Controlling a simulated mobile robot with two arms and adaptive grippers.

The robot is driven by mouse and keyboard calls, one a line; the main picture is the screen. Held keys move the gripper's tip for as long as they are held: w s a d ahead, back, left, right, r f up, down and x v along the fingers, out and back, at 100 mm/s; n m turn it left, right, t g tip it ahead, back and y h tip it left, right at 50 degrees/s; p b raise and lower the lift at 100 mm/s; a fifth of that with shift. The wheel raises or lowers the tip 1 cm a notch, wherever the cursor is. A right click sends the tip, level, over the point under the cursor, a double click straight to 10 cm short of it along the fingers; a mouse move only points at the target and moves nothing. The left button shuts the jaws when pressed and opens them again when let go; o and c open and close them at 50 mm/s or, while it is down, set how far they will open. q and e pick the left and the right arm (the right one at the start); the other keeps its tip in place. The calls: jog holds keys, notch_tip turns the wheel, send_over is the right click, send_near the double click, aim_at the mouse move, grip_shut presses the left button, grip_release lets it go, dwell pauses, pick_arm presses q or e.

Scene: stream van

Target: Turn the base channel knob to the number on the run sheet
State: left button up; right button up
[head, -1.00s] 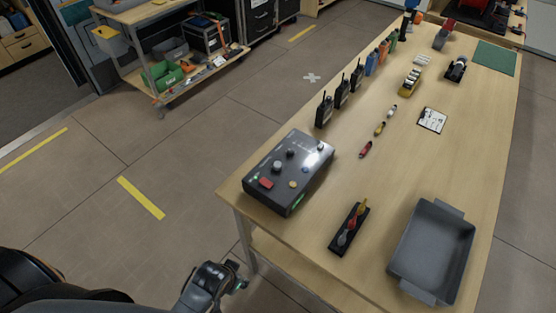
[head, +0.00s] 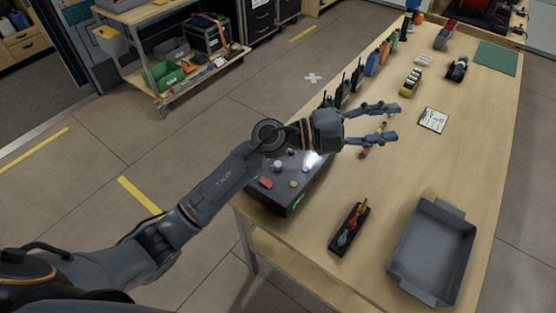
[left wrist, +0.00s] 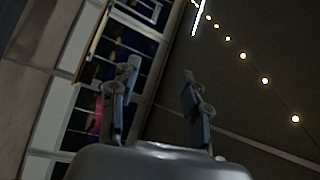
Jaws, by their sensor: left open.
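The dark base box (head: 272,197) sits at the table's near left corner. Its top carries small knobs, a red button (head: 266,182) and a yellow button (head: 293,184). My left forearm and wrist cover its far part, so I cannot tell which knob is the channel knob or read its setting. A white sheet on a dark board (head: 433,120), perhaps the run sheet, lies right of the gripper; its writing is unreadable. My left gripper (head: 389,122) is open and empty above the table, beyond the box. In the left wrist view its spread fingers (left wrist: 161,76) face shelving and a dark ceiling with lights.
Handheld radios (head: 357,76) stand along the table's left edge, partly behind my wrist. A black holder with coloured tools (head: 336,243) and a grey tray (head: 402,256) lie at the near side. A yellow-black item (head: 411,82) stands farther back. Bare tabletop lies right of the box.

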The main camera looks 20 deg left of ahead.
pick_arm(q)
notch_tip(320, 180, down, 7)
jog(key=m+g+y, duration=0.3)
jog(key=g+y, duration=0.1)
jog(key=y, duration=0.1)
jog(key=n+g+y, duration=0.3)
jog(key=y, duration=1)
send_over(278, 164)
notch_tip(278, 164, down, 5)
notch_tip(278, 164, down, 12)
jog(key=p, duration=0.3)
jog(key=shift+w+f+m, duration=0.1)
jog(key=shift+f+m, duration=0.2)
jog(key=shift+f, duration=0.4)
grip_shut()
